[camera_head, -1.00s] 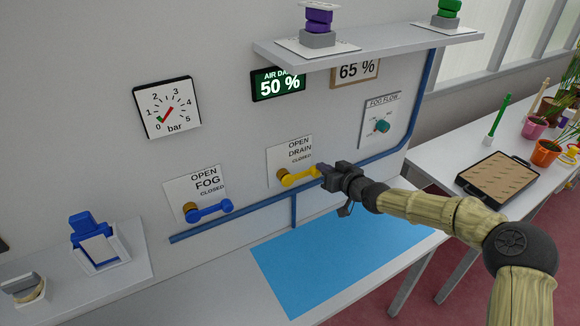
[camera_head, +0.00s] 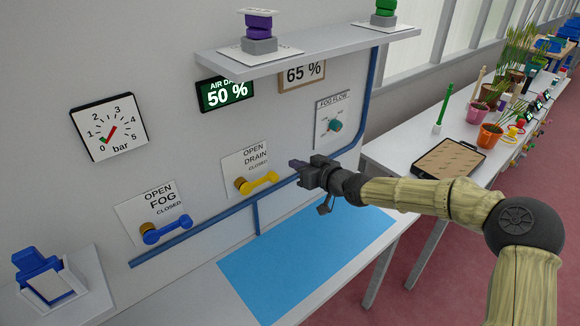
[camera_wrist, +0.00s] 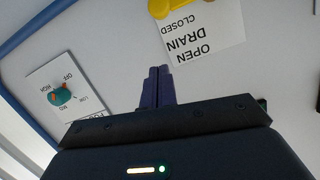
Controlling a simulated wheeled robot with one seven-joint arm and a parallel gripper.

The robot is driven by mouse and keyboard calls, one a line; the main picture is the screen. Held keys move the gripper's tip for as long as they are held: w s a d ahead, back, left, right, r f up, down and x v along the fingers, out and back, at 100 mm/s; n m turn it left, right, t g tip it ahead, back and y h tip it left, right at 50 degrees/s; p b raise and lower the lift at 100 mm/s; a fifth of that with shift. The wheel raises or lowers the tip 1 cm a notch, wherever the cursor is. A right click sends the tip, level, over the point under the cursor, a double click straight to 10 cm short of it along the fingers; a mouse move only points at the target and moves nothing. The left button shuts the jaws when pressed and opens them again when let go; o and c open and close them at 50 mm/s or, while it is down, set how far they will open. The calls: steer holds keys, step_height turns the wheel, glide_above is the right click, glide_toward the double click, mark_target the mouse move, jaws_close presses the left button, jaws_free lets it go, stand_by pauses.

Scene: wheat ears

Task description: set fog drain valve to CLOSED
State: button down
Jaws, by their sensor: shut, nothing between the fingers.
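The fog drain valve is a yellow lever handle (camera_head: 258,183) on the wall, in front of the white plate (camera_head: 240,162) marked OPEN, DRAIN and CLOSED. The handle lies close to horizontal and points right, on the CLOSED side. In the wrist view part of the yellow handle (camera_wrist: 170,8) shows at the top edge, with the drain plate (camera_wrist: 195,32) below it. My gripper (camera_head: 294,163) is to the right of the handle's end, apart from it. Its dark fingers are together and empty, and they also show in the wrist view (camera_wrist: 158,86).
A blue fog lever (camera_head: 167,230) is at lower left, and a blue pipe (camera_head: 205,221) runs beneath the valves. The fog flow dial (camera_head: 335,125) is to the right. A shelf (camera_head: 310,52) overhangs above. A blue mat (camera_head: 300,250) lies clear on the bench.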

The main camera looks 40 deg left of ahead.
steer(key=v, duration=0.3)
steer(key=b+v, duration=0.1)
steer(key=shift+s+d, duration=0.2)
steer(key=shift+s, duration=0.1)
steer(key=w+d+f+m+t+h, duration=0.15)
steer(key=d+f+h, duration=0.35)
steer(key=d, duration=0.8)
steer(key=d+f+m+t+h, duration=0.1)
steer(key=d+f+m+h, duration=0.3)
steer(key=d, duration=0.9)
steer(key=s+d+m+h, duration=0.2)
steer(key=s+d, duration=0.3)
steer(key=d, duration=0.3)
steer(key=s+d+m+g+h, duration=0.1)
steer(key=s+d+m+h, duration=0.1)
steer(key=s+d, duration=0.3)
steer(key=s+d+m+g+h, duration=0.1)
steer(key=s+d+m, duration=0.3)
steer(key=d, duration=0.9)
steer(key=shift+s+d+r+h, duration=0.25)
steer(key=shift+s+r+h, duration=0.25)
steer(key=shift+s, duration=0.1)
